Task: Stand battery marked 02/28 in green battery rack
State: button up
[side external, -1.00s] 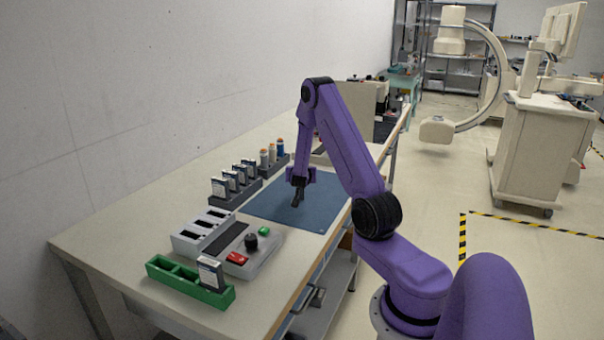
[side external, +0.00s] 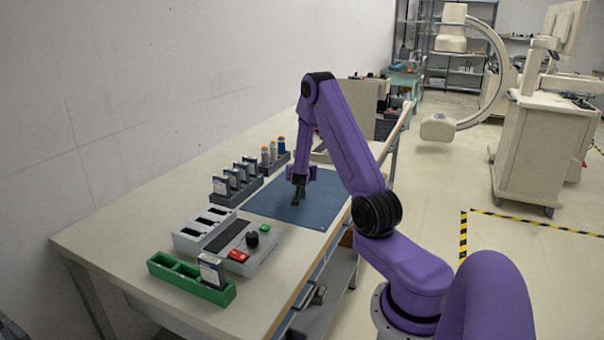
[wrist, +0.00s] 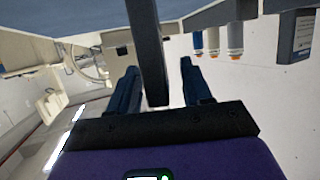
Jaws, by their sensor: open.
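My gripper (side external: 298,199) is open and points down above the blue mat (side external: 265,212). In the wrist view its dark fingers (wrist: 158,75) stand apart; a dark bar shows between them, and I cannot tell what it is. The green battery rack (side external: 166,263) is at the near left of the table, far from my gripper. One dark battery with a pale label (side external: 211,268) stands in its right end; its other slots look empty. Several similar batteries (side external: 221,187) stand in a dark rack (side external: 232,197) left of the mat. The 02/28 marking cannot be read on any battery.
A grey device with empty-looking slots (side external: 204,226) sits behind the green rack. Beside it is a control box with a red button (side external: 238,255), a black knob (side external: 252,238) and a green button (side external: 265,227). Bottles (side external: 273,150) stand in another dark holder.

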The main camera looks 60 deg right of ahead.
jog(key=v, duration=1)
jog(key=shift+a, duration=0.3)
jog(key=shift+s, duration=0.1)
jog(key=w+r+t+y, duration=0.2)
jog(key=w+y, duration=0.5)
jog(key=w, duration=0.3)
jog(key=s+d+r+g+y, duration=0.2)
jog(key=s+d+r+g, duration=0.2)
jog(key=s+r+g, duration=0.35)
jog(key=shift+t, duration=0.85)
jog(key=x, duration=1)
jog(key=shift+s+d+f, duration=0.15)
jog(key=shift+d+f, duration=0.15)
jog(key=shift+d, duration=0.1)
jog(key=shift+s+x, duration=0.2)
jog(key=shift+x, duration=1.1)
jog(key=shift+s+x, duration=0.15)
jog(key=shift+x, duration=1.1)
jog(key=shift+w, duration=0.2)
grip_shut()
